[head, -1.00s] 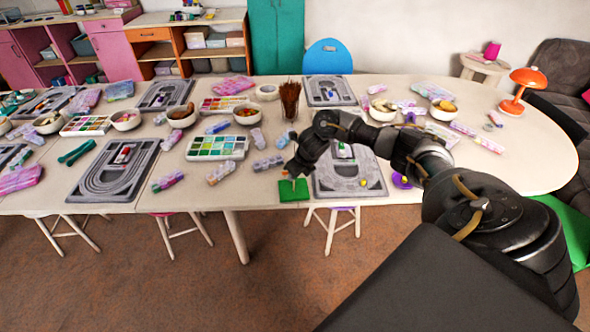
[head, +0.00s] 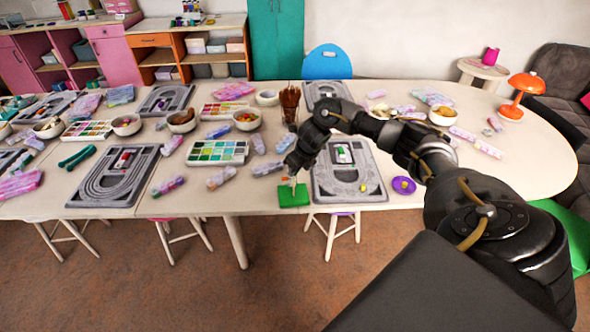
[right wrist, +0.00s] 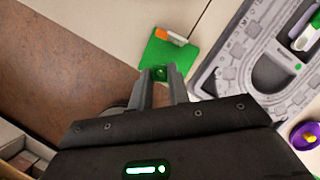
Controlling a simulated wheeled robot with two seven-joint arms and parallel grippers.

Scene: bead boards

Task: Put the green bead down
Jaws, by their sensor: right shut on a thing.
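My right gripper (head: 293,181) is over the green mat (head: 293,197) at the table's front edge. In the right wrist view the gripper (right wrist: 160,76) is shut on a small green bead (right wrist: 160,73), held between its fingertips. The green mat (right wrist: 157,52) lies behind the bead in that view; I cannot tell whether the bead touches it. An orange and white piece (right wrist: 173,37) lies at the mat's far edge. My left gripper is not in view.
A grey bead board (head: 374,187) lies just right of the mat, with a purple dish (head: 404,186) beyond it. A paint-like tray of coloured compartments (head: 217,152) and a cup of brown sticks (head: 290,105) stand farther back. The floor drops away in front of the mat.

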